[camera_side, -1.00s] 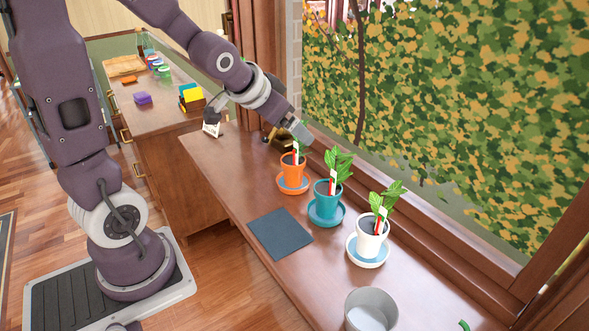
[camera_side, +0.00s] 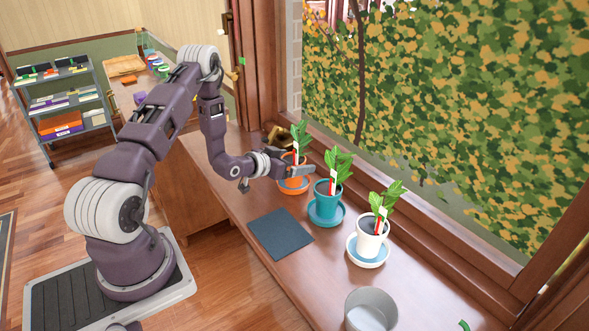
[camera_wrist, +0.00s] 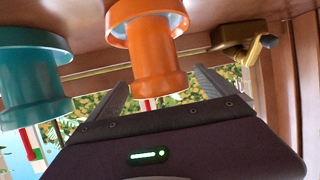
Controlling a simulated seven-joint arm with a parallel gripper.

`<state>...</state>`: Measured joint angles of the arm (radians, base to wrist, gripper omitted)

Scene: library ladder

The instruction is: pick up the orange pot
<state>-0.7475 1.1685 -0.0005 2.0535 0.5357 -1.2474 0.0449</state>
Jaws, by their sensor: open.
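The orange pot (camera_side: 288,159) stands upright on its orange saucer (camera_side: 284,189) on the wooden counter, with a green plant and a red-and-white tag in it. In the side view my gripper (camera_side: 303,171) is level with the pot and covers part of it. In the wrist view, which is upside down, the orange pot (camera_wrist: 155,55) shows between the two open fingers (camera_wrist: 160,84). I see no clear contact; the exact gap is hard to tell.
A teal pot (camera_side: 322,203) stands close beside the orange one, and a white pot (camera_side: 371,240) is farther along. A dark mat (camera_side: 280,234) and a grey bin (camera_side: 371,311) are on the counter. A brass object (camera_wrist: 240,38) is near the orange pot.

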